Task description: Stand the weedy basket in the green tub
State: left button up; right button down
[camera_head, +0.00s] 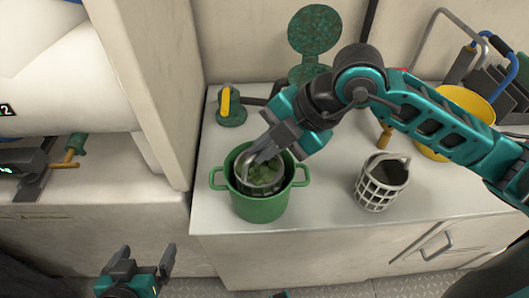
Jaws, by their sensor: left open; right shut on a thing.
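The green tub (262,208) stands on the white counter near its front left edge, with a handle on each side. The weedy basket (259,178), a grey strainer with green weed in it, is inside the tub. My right gripper (254,162) reaches in from the upper right and is shut on the basket's rim or handle; its fingers hide part of the basket. I cannot tell whether the basket's base touches the tub floor. My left gripper (142,268) is open and empty, low in front of the counter at the left.
A second, white-grey basket (381,183) with a dark inside stands on the counter to the right. A yellow bucket (467,108) is behind it. A green fitting with a yellow handle (230,108) stands behind the tub. Counter between tub and second basket is clear.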

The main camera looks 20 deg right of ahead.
pick_arm(q)
jog(key=shift+f, duration=0.25)
pick_arm(e)
jog(key=shift+f, duration=0.75)
pick_arm(q)
jog(key=shift+f, duration=0.1)
pick_arm(e)
jog(key=shift+f, duration=0.1)
jog(key=c, duration=1.2)
grip_release()
pick_arm(q)
jog(key=shift+s+f, duration=0.1)
jog(key=shift+s, duration=0.1)
pick_arm(e)
jog(key=shift+d+r, duration=0.15)
jog(key=shift+r, duration=0.2)
pick_arm(q)
jog(key=shift+s+a+r+p, duration=0.25)
jog(key=shift+r+p, duration=0.15)
jog(key=shift+p, duration=0.4)
pick_arm(e)
jog(key=shift+v, duration=5.75)
pick_arm(q)
jog(key=shift+w, duration=0.1)
pick_arm(e)
jog(key=shift+s, duration=0.1)
